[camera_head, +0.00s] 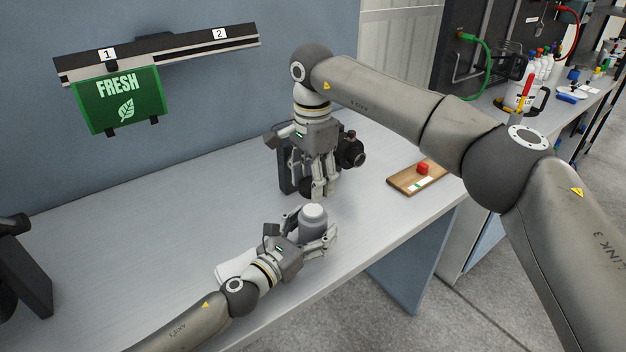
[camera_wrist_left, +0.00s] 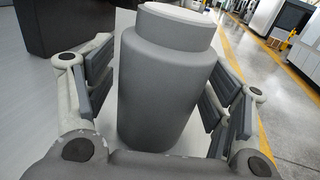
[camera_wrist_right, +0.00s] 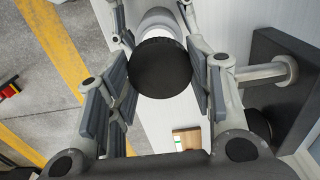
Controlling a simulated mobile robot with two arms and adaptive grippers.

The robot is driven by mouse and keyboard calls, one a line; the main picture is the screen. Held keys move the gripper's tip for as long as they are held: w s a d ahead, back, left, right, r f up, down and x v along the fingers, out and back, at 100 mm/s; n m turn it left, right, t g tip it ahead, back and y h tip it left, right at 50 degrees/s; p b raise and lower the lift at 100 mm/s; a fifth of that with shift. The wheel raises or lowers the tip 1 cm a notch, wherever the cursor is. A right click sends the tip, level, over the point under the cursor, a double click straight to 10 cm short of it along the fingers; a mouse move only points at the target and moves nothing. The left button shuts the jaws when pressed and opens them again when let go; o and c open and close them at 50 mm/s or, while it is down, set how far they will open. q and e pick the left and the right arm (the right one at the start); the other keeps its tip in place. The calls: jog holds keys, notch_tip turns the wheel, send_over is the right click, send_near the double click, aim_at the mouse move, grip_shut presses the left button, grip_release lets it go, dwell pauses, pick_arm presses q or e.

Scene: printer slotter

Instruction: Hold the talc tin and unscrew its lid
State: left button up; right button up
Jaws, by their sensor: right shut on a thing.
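The grey talc tin (camera_head: 313,224) is near the table's front edge, between the fingers of my left gripper (camera_head: 318,238). In the left wrist view the tin body (camera_wrist_left: 165,90) shows a narrower shoulder and a pale top, with gaps to the finger pads, so this gripper is open around it. My right gripper (camera_head: 321,193) is above and behind the tin, shut on a round black lid. The lid (camera_wrist_right: 160,68) sits between the right fingertips, apart from the tin (camera_wrist_right: 160,24) below.
A black device (camera_head: 352,149) stands just behind the right gripper. A wall rail (camera_head: 160,54) holds a green FRESH sign (camera_head: 120,102). The table's left middle (camera_head: 150,220) is clear.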

dwell(0.3)
pick_arm(q)
jog(key=v, duration=1.1)
jog(key=shift+s+a, duration=0.35)
jog(key=shift+s, duration=0.05)
jog(key=shift+r, duration=0.15)
pick_arm(e)
jog(key=shift+r, duration=0.1)
